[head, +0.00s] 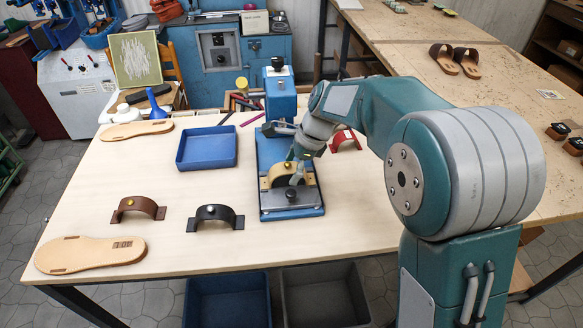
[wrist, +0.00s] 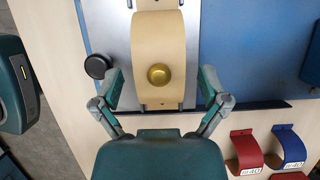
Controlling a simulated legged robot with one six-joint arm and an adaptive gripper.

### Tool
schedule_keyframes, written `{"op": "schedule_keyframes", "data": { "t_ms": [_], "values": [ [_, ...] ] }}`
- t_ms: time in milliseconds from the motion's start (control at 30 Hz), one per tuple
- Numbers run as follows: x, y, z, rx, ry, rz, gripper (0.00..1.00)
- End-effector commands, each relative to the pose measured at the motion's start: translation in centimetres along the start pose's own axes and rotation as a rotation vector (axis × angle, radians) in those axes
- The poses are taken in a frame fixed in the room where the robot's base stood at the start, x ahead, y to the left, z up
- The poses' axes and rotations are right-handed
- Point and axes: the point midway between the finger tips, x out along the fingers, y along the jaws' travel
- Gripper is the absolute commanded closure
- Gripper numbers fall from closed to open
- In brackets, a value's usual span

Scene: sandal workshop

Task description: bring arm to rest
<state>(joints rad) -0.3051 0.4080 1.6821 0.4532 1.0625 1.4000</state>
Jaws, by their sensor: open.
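My gripper (head: 297,165) is at the blue press (head: 292,211) on the pale table, just over a tan strap (head: 273,180). In the wrist view the open fingers (wrist: 161,74) stand on either side of the tan strap (wrist: 163,35), with its brass knob (wrist: 160,75) between them. I see a gap between each finger and the strap. The strap lies arched on the press's metal plate (wrist: 107,20). A black round knob (wrist: 98,66) is beside the left finger. My arm hides part of the press in the head view.
A blue tray (head: 207,148), brown strap (head: 138,208), black strap (head: 215,217) and two tan soles (head: 90,254) (head: 136,130) lie left of the press. A red strap (wrist: 246,150) and blue strap (wrist: 289,145) are close on the right. Bins (head: 227,300) stand below the table.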

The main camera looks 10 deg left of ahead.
Motion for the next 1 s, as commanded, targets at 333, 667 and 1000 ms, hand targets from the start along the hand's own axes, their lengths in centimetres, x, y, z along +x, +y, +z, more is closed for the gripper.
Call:
{"op": "schedule_keyframes", "data": {
  "t_ms": [333,667,1000],
  "values": [
    [0.0,0.0,0.0,0.0,0.0,0.0,0.0],
    [-1.4,-0.1,0.6,-0.001,0.0,-0.002,0.0],
    [-3.5,-0.1,1.4,-0.001,0.0,-0.001,0.0]
  ]
}}
